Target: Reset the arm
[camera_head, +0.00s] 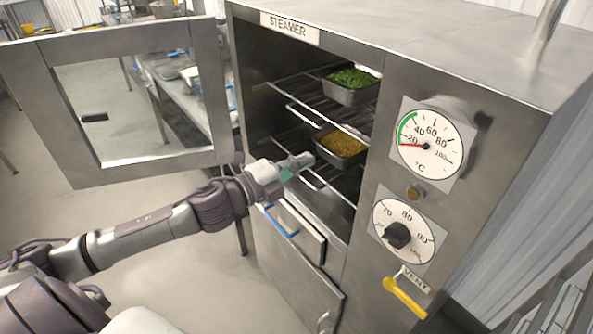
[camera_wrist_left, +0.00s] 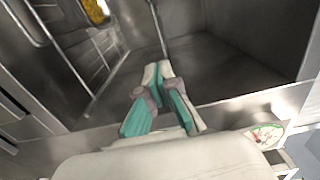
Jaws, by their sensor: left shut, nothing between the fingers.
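My left arm reaches in from the left in the head view, and its left gripper (camera_head: 298,162) is at the front opening of the steamer (camera_head: 300,55). The gripper is shut and empty, just left of the tray of yellow-brown food (camera_head: 342,146) on the lower rack. In the left wrist view the left gripper's closed fingers (camera_wrist_left: 158,80) point into the steamer's bare metal interior (camera_wrist_left: 200,45). A corner of yellow food (camera_wrist_left: 97,10) shows at the top of that view. My right gripper is not in view.
The steamer door (camera_head: 130,100) stands open to the left, with the arm below it. A tray of green food (camera_head: 352,86) sits on the upper rack.

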